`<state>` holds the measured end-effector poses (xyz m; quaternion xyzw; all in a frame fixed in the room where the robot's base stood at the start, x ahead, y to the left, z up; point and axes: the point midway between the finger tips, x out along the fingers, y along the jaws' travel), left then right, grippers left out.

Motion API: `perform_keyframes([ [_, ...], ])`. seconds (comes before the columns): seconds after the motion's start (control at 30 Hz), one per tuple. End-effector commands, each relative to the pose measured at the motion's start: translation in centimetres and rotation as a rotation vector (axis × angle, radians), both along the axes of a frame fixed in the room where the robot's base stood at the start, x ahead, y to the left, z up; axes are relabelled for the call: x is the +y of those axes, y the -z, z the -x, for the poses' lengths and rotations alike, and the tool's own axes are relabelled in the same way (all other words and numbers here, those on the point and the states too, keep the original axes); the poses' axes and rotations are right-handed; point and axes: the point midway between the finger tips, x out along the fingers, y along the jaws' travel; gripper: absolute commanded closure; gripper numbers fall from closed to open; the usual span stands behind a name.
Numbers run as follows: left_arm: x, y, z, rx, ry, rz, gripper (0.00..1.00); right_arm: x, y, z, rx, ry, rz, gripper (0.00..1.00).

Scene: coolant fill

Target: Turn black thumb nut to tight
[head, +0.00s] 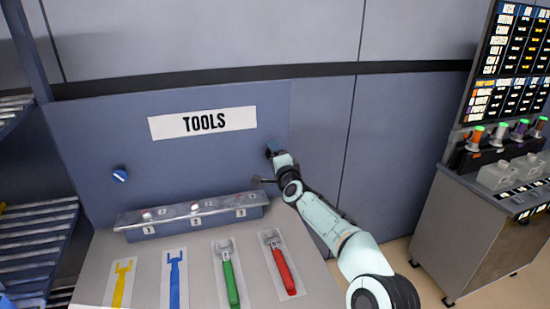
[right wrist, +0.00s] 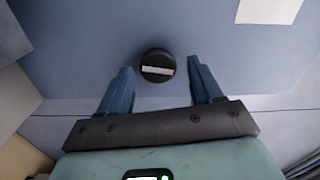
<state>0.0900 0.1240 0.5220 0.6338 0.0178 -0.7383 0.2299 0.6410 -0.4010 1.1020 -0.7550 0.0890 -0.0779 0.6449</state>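The black thumb nut (right wrist: 158,64) is a round black knob with a pale bar across its face, on the blue panel (head: 90,135). The bar lies nearly level in the right wrist view. My right gripper (right wrist: 160,72) is open, with one blue finger on each side of the nut in the picture and gaps between. I cannot tell how far the tips reach around it. In the head view my right gripper (head: 270,152) is at the panel's right part and hides the nut. My left gripper is not in view.
A blue knob (head: 120,175) is on the panel's left. A TOOLS sign (head: 203,122) is above. A cabinet (head: 470,215) stands at right.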

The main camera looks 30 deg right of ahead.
Motion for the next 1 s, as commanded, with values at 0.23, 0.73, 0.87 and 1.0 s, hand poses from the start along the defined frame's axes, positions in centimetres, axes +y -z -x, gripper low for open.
perform_keyframes([
  [0.23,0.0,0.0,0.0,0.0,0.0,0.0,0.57,0.0,0.1,0.0,0.002,-0.001,0.0,0.33],
  [0.73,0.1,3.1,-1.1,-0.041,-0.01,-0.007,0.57,1.3,0.5,5.7,0.003,0.0,0.004,0.33],
  [0.87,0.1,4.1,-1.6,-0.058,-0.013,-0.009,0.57,2.0,0.4,8.2,0.003,0.0,0.004,0.33],
  [1.0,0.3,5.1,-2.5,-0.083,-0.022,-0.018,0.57,2.5,0.4,10.5,0.002,0.0,0.005,0.33],
])
